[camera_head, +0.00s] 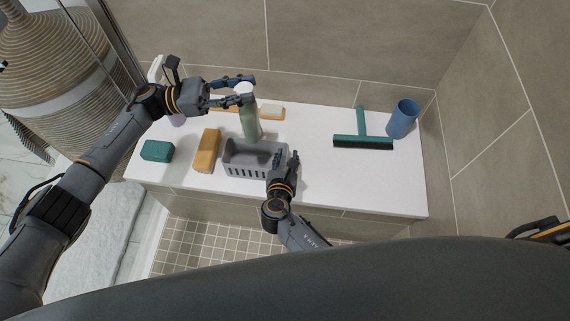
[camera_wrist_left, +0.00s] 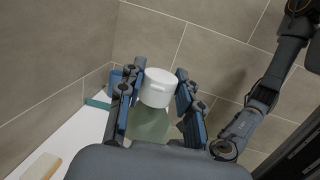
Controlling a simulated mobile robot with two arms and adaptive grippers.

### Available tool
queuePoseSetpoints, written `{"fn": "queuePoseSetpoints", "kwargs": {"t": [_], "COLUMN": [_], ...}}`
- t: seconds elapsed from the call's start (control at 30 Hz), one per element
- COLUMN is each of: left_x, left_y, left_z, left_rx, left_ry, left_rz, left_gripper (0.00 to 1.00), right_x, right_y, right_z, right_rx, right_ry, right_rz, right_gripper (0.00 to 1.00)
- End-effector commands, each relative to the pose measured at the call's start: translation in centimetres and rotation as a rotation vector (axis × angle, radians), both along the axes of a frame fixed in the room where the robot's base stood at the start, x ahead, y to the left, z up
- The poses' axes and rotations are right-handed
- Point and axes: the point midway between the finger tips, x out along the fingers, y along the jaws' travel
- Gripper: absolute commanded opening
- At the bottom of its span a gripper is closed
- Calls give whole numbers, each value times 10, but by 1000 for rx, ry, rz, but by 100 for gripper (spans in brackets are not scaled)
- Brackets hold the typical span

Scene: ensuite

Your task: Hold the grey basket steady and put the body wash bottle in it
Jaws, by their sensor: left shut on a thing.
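The body wash bottle (camera_head: 250,122) is green with a white cap. My left gripper (camera_head: 247,90) is shut on it near the cap. The left wrist view shows the white cap (camera_wrist_left: 160,88) between the two fingers. The bottle is roughly upright, its lower end at the back edge of the grey basket (camera_head: 245,171); I cannot tell whether it is behind or above the basket. The basket stands on the white ledge and looks empty. My right gripper (camera_head: 285,160) is at the basket's right end, its fingers close to that wall; whether they clamp it is unclear.
The tiled wall runs behind.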

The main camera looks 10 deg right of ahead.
Motion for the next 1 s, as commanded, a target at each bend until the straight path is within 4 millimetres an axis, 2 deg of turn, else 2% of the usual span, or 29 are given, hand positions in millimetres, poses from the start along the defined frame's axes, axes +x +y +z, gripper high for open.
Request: {"fn": "queuePoseSetpoints", "kwargs": {"t": [0.37,0.5,0.53,0.8,1.0], "left_x": [0,0,0,0,-5], "left_y": [0,0,0,-1,-17], "left_z": [2,2,2,1,-14], "left_rx": [-3,-3,-3,-4,-6], "left_ry": [-2,-2,-2,0,3], "left_rz": [-1,-1,-1,6,120], "left_gripper": [0,0,0,0,0], "right_x": [5,5,5,5,5], "right_y": [-2,-2,-2,-2,-2], "right_z": [-2,-2,-2,-2,-2], "right_rx": [1,1,1,1,1], "right_ry": [1,1,1,1,1], "right_rz": [0,0,0,0,0], "right_gripper": [30,4,0,0,0]}}
